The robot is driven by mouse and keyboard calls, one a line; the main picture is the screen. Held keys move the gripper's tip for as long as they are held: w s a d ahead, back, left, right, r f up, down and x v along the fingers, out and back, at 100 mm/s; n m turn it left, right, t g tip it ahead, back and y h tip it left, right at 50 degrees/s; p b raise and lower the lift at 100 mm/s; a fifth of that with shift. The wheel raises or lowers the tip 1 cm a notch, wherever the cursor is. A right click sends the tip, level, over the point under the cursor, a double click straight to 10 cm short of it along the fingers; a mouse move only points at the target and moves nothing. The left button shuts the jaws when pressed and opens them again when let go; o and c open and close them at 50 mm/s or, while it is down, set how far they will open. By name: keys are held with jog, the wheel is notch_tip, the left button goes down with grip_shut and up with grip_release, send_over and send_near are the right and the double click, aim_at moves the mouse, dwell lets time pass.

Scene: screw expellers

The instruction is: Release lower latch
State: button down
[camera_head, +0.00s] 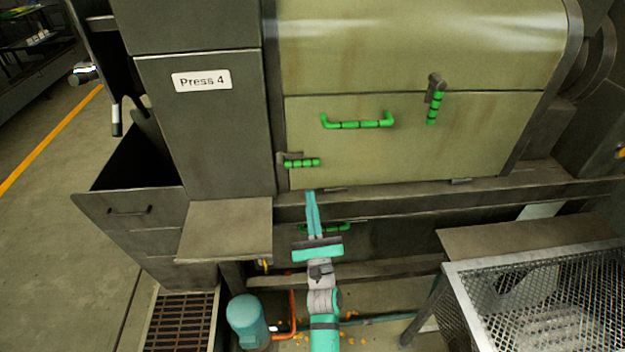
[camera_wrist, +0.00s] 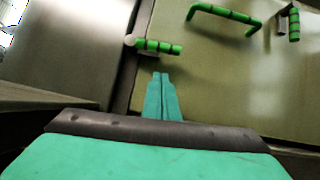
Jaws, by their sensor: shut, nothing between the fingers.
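The lower latch (camera_head: 301,162) is a small green-gripped handle on a grey pivot at the lower left of the pale green panel (camera_head: 430,150). Its grip lies about horizontal, pointing right. It also shows in the wrist view (camera_wrist: 158,47). My gripper (camera_head: 311,194) has its two teal fingers together and empty, pointing up toward the panel's lower edge. In the wrist view the fingertips (camera_wrist: 161,75) appear just below the latch grip, with a small visible gap. The upper latch (camera_head: 435,100) has its green grip hanging down at the panel's upper right.
A green bar handle (camera_head: 358,123) sits on the panel between the latches. Another green handle (camera_head: 338,227) lies lower, behind my gripper. A flat metal shelf (camera_head: 225,230) juts out at left. A mesh-sided bin (camera_head: 540,300) stands at lower right, and a blue motor (camera_head: 247,318) at lower left.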

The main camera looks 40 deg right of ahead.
notch_tip(320, 180, up, 5)
jog(key=w+d, duration=0.2)
jog(key=shift+r, duration=0.2)
